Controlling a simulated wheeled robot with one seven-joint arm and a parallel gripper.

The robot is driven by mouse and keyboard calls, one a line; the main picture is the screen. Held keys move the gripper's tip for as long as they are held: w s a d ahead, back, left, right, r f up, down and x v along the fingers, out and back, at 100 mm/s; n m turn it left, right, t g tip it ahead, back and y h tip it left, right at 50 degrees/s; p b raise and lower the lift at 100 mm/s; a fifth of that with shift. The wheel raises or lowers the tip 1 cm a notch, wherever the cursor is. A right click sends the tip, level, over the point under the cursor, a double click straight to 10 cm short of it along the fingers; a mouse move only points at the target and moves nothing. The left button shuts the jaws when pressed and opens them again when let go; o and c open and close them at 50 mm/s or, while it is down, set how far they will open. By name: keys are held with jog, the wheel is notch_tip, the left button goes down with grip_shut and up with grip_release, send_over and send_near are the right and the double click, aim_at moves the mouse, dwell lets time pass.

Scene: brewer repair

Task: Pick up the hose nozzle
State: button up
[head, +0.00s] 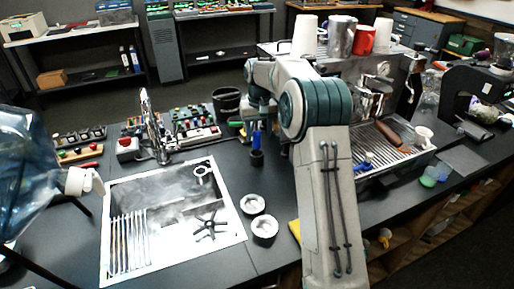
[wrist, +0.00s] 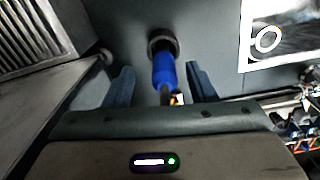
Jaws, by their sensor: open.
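A bright blue upright piece, which I take to be the hose nozzle (wrist: 165,72), stands in a round dark holder (wrist: 162,42) on the counter in the wrist view. A dark tip and a small orange-and-white detail show at its near end. In the head view the blue nozzle (head: 256,138) is between the sink and the coffee machine. My gripper (wrist: 158,70) is open, with one blue-grey finger on each side of the nozzle and visible gaps to both. I cannot tell how far its fingertips reach down along it. My arm partly covers this area in the head view.
The sink (head: 118,192) lies left, with a black star-shaped part (head: 209,225) in it. Two small round cups (head: 264,229) stand at its right edge. The coffee machine (head: 400,150) is close on the right. A black pitcher (head: 227,103) and a control board (head: 188,121) stand behind.

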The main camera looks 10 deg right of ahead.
aim_at(257, 141)
jog(key=shift+w+a+f+p, duration=0.15)
jog(key=shift+f+p, duration=0.1)
jog(key=shift+f, duration=0.6)
jog(key=shift+w+f+p, duration=0.1)
jog(key=shift+f+p, duration=0.1)
jog(key=shift+f, duration=0.65)
jog(key=shift+w+a+f+p, duration=0.15)
jog(key=shift+f+p, duration=0.1)
jog(key=shift+f, duration=0.6)
grip_shut()
jog(key=shift+r, duration=0.1)
notch_tip(257, 141, up, 28)
jog(key=p, duration=0.3)
jog(key=shift+d, duration=0.1)
